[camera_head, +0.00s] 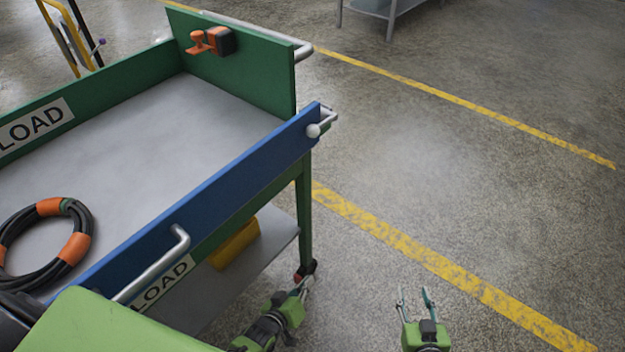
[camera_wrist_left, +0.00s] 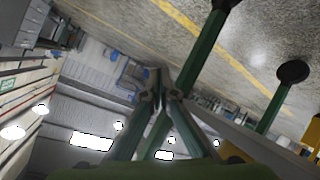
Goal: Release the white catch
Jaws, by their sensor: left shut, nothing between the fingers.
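The white catch (camera_head: 314,130) is a small round knob at the far right end of the blue side panel (camera_head: 215,200) of a green cart. A metal bar end shows just behind it. The blue panel stands upright along the cart's near side. My left gripper (camera_head: 302,286) is below and in front of the catch, near a cart wheel in the picture, well apart from the catch. Its fingers (camera_wrist_left: 161,92) are shut and empty in the left wrist view. My right gripper (camera_head: 414,298) is further right over the floor, fingers apart and empty.
A coiled black hose (camera_head: 82,222) with orange bands lies on the cart's grey top. An orange hook-like part (camera_head: 205,41) is on the green end panel. A metal handle (camera_head: 160,262) sticks out from the blue panel. A yellow box (camera_head: 234,243) sits below. The floor right is clear.

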